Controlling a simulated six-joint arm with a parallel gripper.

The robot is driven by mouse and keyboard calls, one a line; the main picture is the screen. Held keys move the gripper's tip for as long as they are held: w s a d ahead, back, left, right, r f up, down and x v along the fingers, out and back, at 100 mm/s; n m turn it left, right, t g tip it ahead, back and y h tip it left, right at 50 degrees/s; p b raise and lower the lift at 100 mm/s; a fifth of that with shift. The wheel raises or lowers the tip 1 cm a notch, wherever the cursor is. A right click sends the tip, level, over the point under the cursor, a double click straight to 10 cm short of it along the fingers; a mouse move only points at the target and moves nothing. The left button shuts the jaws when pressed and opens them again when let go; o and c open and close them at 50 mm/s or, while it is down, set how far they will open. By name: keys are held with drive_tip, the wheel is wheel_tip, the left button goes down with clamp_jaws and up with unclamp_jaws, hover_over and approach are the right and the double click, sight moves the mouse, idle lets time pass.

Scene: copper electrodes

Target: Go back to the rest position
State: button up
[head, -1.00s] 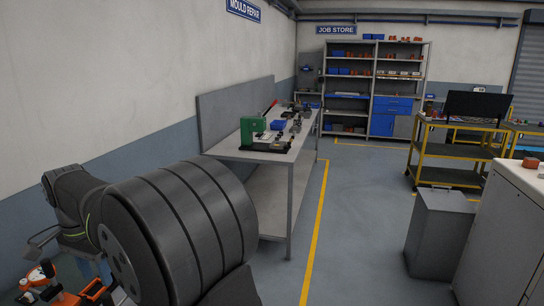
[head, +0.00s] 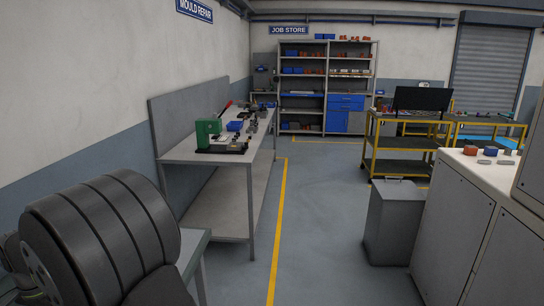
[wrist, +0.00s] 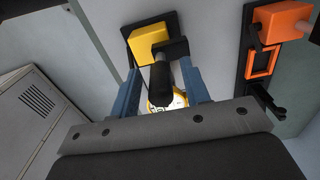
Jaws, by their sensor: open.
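My gripper (wrist: 162,80) shows in the wrist view with its two blue-grey fingers spread apart. A black cylindrical part (wrist: 162,76) stands in line with the gap between the fingers, with a round white and yellow dial (wrist: 168,101) close below it. I see no finger closed on either; whether they touch is not clear. A yellow block (wrist: 148,38) in a black holder lies beyond the fingertips. In the head view only a dark, rounded link of my arm shows at lower left; the gripper is out of that view.
An orange block (wrist: 281,20) with a black frame is at the wrist view's upper right. In the head view, a grey bench (head: 190,158) carries a green device (head: 207,131). A grey bin (head: 393,225) and pale cabinet (head: 460,215) stand right. The floor between is clear.

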wheel_tip(320, 180, up, 17)
wheel_tip(320, 180, down, 17)
drive_tip(key=shift+f, duration=0.2)
drive_tip(key=shift+r+n, duration=0.2)
drive_tip(key=shift+n, duration=0.6)
drive_tip(key=n, duration=0.6)
drive_tip(key=shift+d, duration=0.1)
drive_tip(key=n, duration=0.4)
drive_tip(key=shift+w+n, duration=0.1)
drive_tip(key=shift+n, duration=2.1)
idle(0.3)
